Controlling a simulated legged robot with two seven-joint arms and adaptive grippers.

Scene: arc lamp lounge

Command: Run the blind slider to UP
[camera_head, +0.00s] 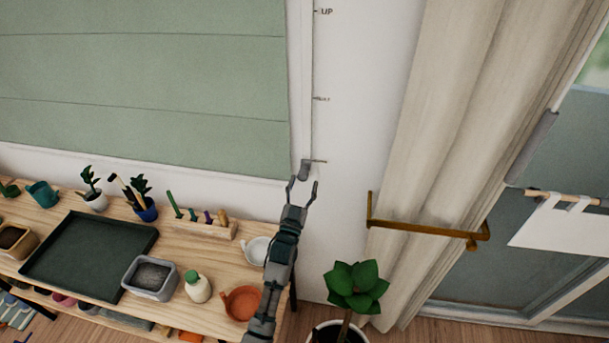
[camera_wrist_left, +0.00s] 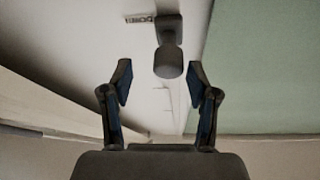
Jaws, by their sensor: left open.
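The blind slider is a small grey knob (camera_head: 304,170) at the low end of a vertical track (camera_head: 313,80) on the wall, right of the green blind (camera_head: 150,80). The UP mark (camera_head: 326,11) is at the top of the track, with another mark around its middle. My left gripper (camera_head: 304,190) is open, just below the knob, its fingers pointing up at it. In the left wrist view the knob (camera_wrist_left: 168,62) appears ahead of and between the open fingers (camera_wrist_left: 160,85), not gripped. I cannot tell whether anything touches. My right gripper is not in view.
A wooden bench (camera_head: 180,250) below holds a dark tray (camera_head: 85,255), pots, a white bottle (camera_head: 198,288) and an orange pot (camera_head: 242,303). A curtain (camera_head: 430,130) with a brass holdback (camera_head: 425,229) and a potted plant (camera_head: 355,287) stand to the right. The wall along the track is clear.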

